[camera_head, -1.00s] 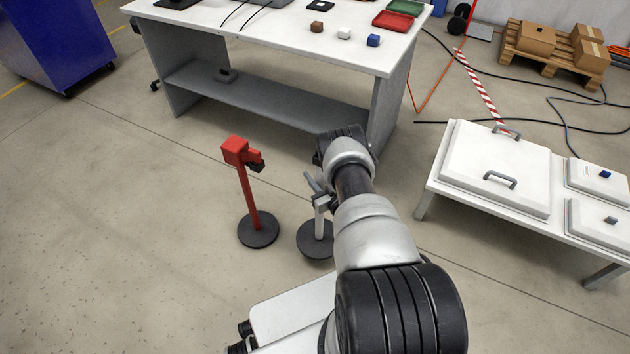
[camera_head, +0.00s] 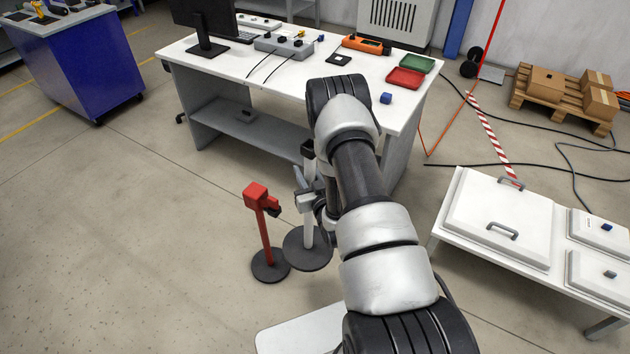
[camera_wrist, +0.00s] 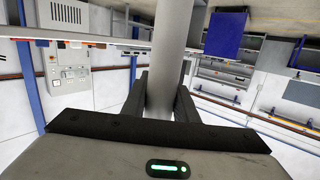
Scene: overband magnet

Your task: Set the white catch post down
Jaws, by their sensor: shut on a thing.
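The white catch post (camera_head: 308,232) has a pale upright stem, a dark top and a round black base (camera_head: 303,250). It stands about upright in the head view. My gripper (camera_head: 305,192) is shut around its stem below the top. The wrist view shows the stem (camera_wrist: 175,50) between the two dark fingers of my gripper (camera_wrist: 160,88). The head view does not clearly show whether the base touches the floor. My arm hides part of the post's right side.
A red post (camera_head: 265,235) on a black base stands close on the left. A white worktable (camera_head: 240,75) is behind, and a low white table (camera_head: 455,215) with lidded panels is on the right.

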